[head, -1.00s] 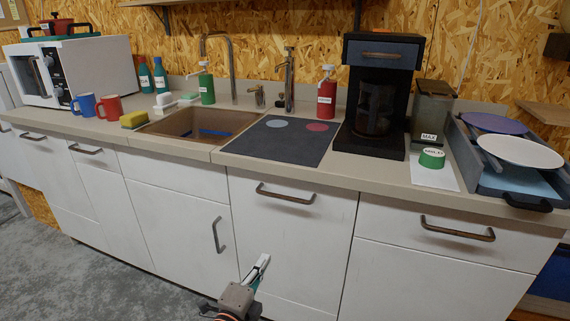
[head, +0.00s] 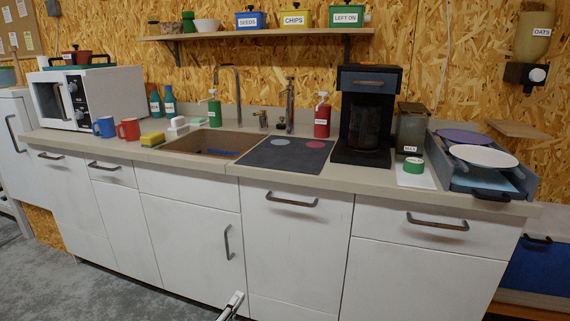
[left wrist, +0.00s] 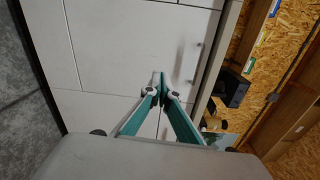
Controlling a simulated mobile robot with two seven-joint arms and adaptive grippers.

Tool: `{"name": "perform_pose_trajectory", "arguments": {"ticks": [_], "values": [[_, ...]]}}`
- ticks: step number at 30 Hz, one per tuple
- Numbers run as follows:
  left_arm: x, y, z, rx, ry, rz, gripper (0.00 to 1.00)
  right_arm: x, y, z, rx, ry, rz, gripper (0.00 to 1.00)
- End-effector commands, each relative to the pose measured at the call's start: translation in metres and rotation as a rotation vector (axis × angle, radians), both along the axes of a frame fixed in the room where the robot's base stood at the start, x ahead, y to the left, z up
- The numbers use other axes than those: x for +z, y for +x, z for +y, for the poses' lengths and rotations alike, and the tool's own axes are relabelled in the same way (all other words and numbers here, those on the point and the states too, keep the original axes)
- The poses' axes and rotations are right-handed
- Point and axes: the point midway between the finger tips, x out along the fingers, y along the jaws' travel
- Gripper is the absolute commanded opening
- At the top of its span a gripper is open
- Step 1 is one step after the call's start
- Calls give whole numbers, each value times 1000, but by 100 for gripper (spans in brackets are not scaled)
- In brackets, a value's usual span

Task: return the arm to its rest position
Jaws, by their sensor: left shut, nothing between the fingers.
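My left gripper (head: 232,306) shows at the bottom edge of the head view, low in front of the white cabinet doors. Most of it and its arm are below the frame. In the left wrist view its two green-sided fingers (left wrist: 160,88) meet at the tips, shut with nothing between them. The cabinet fronts (left wrist: 130,50) lie beyond the fingertips, and the gripper appears apart from them. My right gripper is in neither view.
The counter (head: 217,170) holds a microwave (head: 88,97), mugs, a sink, a coffee machine (head: 367,115) and a dish rack (head: 480,165). Cabinet handles such as the upright one (head: 227,242) stick out. A shelf (head: 260,34) hangs above. Grey floor (head: 110,292) is free at front left.

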Motion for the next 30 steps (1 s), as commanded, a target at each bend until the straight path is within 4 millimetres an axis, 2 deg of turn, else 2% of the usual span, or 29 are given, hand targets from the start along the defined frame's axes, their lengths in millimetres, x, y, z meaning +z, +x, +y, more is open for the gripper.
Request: {"name": "perform_pose_trajectory", "arguments": {"ticks": [1, 9, 15, 20, 21, 26, 30], "values": [[-7, 0, 18, 3, 40, 1, 0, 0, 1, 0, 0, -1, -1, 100], [-27, 2, 111, 22, 241, 1, 0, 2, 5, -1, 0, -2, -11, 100], [-29, 3, 178, 37, 381, 1, 0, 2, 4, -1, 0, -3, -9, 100], [-27, 1, 225, 45, 477, 3, 0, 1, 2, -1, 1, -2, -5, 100], [-39, -14, 213, 41, 417, 35, 0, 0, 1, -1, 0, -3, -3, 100], [-63, -56, 204, 54, 263, 126, 0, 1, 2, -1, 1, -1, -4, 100], [-84, -100, 194, 69, 109, 226, 0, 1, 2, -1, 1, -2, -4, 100]]}}
